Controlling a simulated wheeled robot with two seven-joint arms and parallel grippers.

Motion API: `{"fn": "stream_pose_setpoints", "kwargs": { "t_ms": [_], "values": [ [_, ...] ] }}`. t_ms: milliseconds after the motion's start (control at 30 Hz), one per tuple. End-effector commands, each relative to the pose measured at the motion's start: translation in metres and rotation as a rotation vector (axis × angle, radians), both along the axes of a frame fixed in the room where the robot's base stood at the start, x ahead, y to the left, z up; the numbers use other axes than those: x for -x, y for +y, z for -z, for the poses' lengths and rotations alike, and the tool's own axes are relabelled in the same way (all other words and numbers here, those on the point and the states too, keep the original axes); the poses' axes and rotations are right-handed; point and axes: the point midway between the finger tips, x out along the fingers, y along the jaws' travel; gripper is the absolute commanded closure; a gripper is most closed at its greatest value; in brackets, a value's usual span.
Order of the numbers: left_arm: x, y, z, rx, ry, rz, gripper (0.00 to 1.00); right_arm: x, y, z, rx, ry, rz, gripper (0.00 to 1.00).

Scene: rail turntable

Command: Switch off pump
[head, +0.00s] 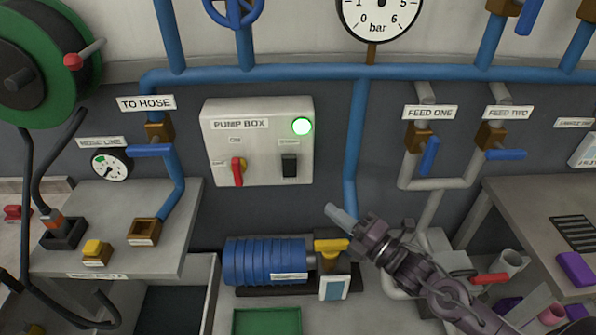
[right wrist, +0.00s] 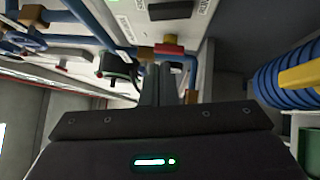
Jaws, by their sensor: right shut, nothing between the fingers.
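The pump box (head: 257,172) is a pale panel on the back wall, with its green lamp (head: 302,126) lit. A red lever switch (head: 238,172) sits at its lower left and a black switch (head: 289,165) at its lower right. My right gripper (head: 336,214) is shut and empty, below and right of the box, apart from it. In the right wrist view its dark fingers (right wrist: 156,85) point up the picture, with a black part of a pale panel at the top edge. The blue pump (head: 262,262) lies below the box. My left gripper is not in view.
Blue pipes (head: 280,73) run along the wall, one dropping just right of the box. A yellow handle (head: 331,246) is close below my right gripper. Feed valves (head: 430,155) are at the right; a hose reel (head: 45,65) and bench (head: 185,225) are at the left.

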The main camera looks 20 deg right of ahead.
Motion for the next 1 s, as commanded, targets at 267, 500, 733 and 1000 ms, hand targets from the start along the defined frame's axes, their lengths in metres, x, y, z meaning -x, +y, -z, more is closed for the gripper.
{"fn": "stream_pose_setpoints", "kwargs": {
  "t_ms": [267,500,733,1000],
  "values": [
    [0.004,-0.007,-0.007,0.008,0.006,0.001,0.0,-0.016,0.008,-0.005,-0.003,-0.002,0.002,1.0],
    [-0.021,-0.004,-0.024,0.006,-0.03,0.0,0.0,-0.052,0.029,-0.013,-0.005,-0.002,0.002,1.0],
    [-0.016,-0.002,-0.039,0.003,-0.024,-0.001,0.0,-0.089,0.05,-0.019,-0.005,-0.001,0.002,1.0],
    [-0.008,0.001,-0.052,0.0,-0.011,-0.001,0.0,-0.119,0.04,-0.023,-0.001,0.002,0.001,1.0]
  ]
}}
